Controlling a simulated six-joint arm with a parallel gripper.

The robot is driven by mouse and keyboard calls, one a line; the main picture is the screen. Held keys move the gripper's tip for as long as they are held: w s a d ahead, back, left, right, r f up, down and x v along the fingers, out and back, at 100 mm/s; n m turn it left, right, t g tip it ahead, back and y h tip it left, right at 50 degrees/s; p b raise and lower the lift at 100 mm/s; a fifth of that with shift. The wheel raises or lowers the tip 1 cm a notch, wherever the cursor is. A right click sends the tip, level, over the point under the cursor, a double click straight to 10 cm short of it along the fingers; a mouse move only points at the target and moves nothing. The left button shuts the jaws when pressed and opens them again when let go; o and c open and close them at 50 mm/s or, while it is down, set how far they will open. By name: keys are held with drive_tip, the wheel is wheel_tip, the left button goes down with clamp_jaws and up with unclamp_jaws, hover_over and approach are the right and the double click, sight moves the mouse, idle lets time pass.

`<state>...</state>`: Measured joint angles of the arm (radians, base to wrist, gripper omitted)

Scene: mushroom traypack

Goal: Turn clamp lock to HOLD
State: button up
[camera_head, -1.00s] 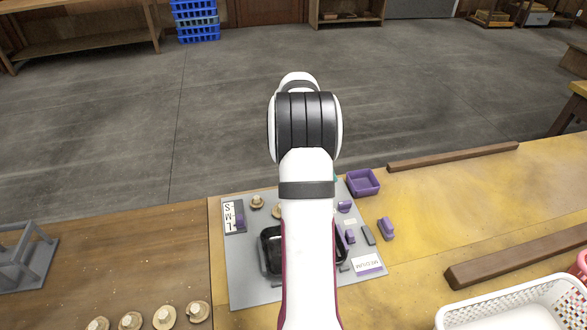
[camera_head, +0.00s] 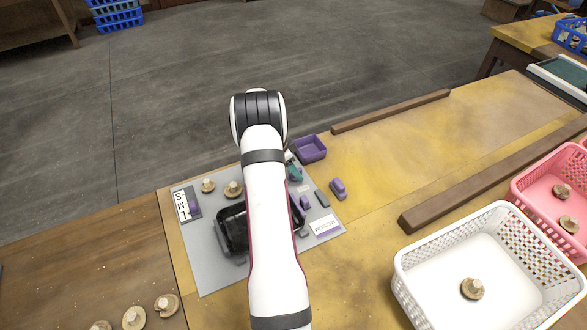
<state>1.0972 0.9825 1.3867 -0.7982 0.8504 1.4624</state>
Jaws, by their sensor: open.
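My gripper (camera_head: 294,172) shows only as a small teal part past the right side of my arm, low over the back right of the grey board (camera_head: 205,275). The rest of it is hidden behind the arm. It is open and covers the spot of a small purple fitting, perhaps the clamp lock; I cannot read a HOLD mark or tell whether it touches. Another purple fitting (camera_head: 305,202) stands beside the black tray (camera_head: 232,225), which my arm partly covers. A white card (camera_head: 325,227) reading MEDIUM lies at the board's right.
An S-M-L plate (camera_head: 184,205) and two mushrooms (camera_head: 233,189) are at the board's left. A purple bin (camera_head: 310,148) and a loose purple piece (camera_head: 339,188) lie right. A white basket (camera_head: 415,300), pink basket (camera_head: 530,190) and wooden bars (camera_head: 395,110) stand farther right.

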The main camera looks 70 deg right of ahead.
clamp_jaws()
drive_tip(key=shift+n, duration=0.3)
drive_tip(key=n+t+h, duration=0.1)
drive_tip(key=n, duration=0.2)
drive_tip(key=shift+s+a+n, duration=0.1)
drive_tip(key=shift+s+n, duration=0.05)
drive_tip(key=shift+n, duration=0.25)
drive_tip(key=n+t, duration=0.2)
drive_tip(key=n, duration=0.2)
drive_tip(key=shift+s+n, duration=0.1)
drive_tip(key=shift+n, duration=0.2)
drive_tip(key=n+t, duration=0.2)
drive_tip(key=n, duration=0.2)
drive_tip(key=shift+s, duration=0.15)
drive_tip(key=shift+s+n+t+y, duration=0.1)
drive_tip(key=shift+n+t+y, duration=0.2)
drive_tip(key=shift+n, duration=0.9)
drive_tip(key=shift+n+t+y, duration=0.1)
drive_tip(key=shift+n+t, duration=0.3)
drive_tip(key=shift+n, duration=0.8)
unclamp_jaws()
